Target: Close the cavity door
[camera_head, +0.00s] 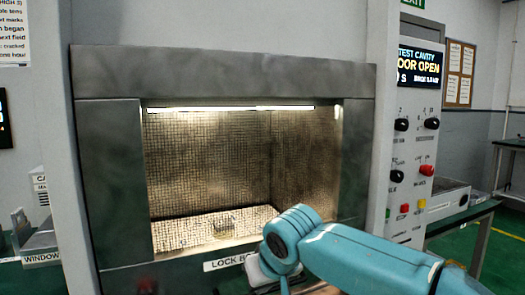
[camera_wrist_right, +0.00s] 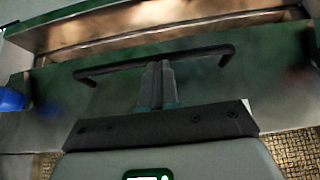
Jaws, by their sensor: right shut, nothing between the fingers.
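The test cavity (camera_head: 210,160) stands open and lit in the head view, its mesh-lined inside showing through a grey metal frame. I cannot make out the door clearly there. In the right wrist view a dark green panel (camera_wrist_right: 215,85), apparently the door, carries a long black bar handle (camera_wrist_right: 105,68). My right gripper (camera_wrist_right: 159,67) is shut and empty, its fingertips at the middle of the handle. I cannot tell whether they touch it. In the head view my right arm hides this gripper. My left gripper is not in view.
A control panel (camera_head: 412,150) with knobs and buttons stands right of the cavity; its display (camera_head: 419,68) reads door open. A label starting with LOCK (camera_head: 224,263) sits below the opening. A green-topped table (camera_head: 462,218) is at the right. A blue object (camera_wrist_right: 11,99) shows at the wrist view's left edge.

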